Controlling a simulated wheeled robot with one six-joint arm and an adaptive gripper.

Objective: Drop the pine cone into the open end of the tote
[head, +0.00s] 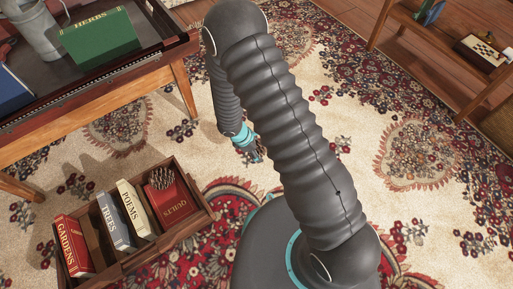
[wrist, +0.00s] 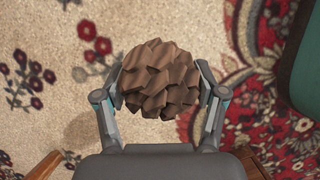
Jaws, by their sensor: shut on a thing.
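My gripper (wrist: 160,92) is shut on a brown, scaly pine cone (wrist: 160,78), with one finger on each side of it in the wrist view. In the head view my gripper (head: 250,152) hangs above the rug, to the right of and above the tote in the picture; the pine cone cannot be made out there. The tote (head: 188,228) is a wooden box at the lower left. It holds books titled GARDENS (head: 73,246), TREES (head: 115,222) and POEMS (head: 137,209), and a red book (head: 172,205) at its right end. A small spiky thing (head: 163,178) is by the red book.
A wooden table (head: 120,83) at the upper left holds a green HERBS book (head: 100,38), a grey pot (head: 35,28) and a blue book (head: 10,92). A low wooden shelf (head: 440,40) stands at the upper right. The patterned rug (head: 385,125) is clear between them.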

